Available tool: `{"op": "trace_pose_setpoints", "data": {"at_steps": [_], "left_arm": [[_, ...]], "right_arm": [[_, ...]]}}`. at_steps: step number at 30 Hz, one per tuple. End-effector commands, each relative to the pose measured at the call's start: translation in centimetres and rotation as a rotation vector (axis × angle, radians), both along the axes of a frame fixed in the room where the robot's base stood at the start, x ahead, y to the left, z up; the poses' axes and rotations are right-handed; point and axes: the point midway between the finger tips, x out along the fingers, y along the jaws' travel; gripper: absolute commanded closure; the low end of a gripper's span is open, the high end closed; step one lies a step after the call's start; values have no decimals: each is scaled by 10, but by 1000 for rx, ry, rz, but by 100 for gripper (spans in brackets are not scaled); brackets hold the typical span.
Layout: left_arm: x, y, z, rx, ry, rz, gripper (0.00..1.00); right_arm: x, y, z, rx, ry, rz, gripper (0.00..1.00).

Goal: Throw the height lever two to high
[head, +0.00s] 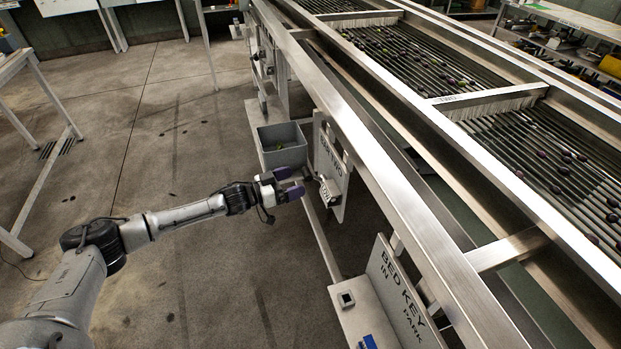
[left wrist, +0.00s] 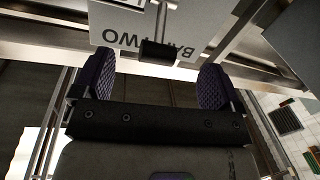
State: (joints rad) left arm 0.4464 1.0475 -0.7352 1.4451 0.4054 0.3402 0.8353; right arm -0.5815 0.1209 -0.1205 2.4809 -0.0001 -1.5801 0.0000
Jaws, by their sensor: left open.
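The grey BAR TWO plate (head: 331,160) hangs on the outer side of the machine frame, and its lettering shows upside down in the left wrist view (left wrist: 185,42). A lever with a dark knob (left wrist: 158,50) on a thin metal shaft stands in front of this plate. In the head view a small white label (head: 324,189) sits low at the plate. My left gripper (head: 290,182) is open at the plate's left side, with purple finger pads. In the left wrist view the knob appears between the spread fingertips (left wrist: 157,68), touching neither as far as I can tell.
A grey bin (head: 282,146) stands just behind my left gripper. A BED KEY IN PARK plate (head: 401,297) and a shelf with a square socket (head: 346,299) are nearer. The roller bed (head: 470,85) carries dark fruit. Floor to the left is open.

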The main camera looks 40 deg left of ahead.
Motion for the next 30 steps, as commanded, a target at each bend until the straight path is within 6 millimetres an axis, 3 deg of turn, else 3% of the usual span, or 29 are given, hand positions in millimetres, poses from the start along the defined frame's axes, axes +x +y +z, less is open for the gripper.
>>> {"op": "trace_pose_setpoints", "data": {"at_steps": [12, 30], "left_arm": [[46, -22, 0, -1, -2, 0, 9], [56, -28, 0, 1, 0, 0, 12]], "right_arm": [[0, -1, -15, -4, 0, 3, 26], [1, 2, -17, 6, 0, -4, 26]]}}
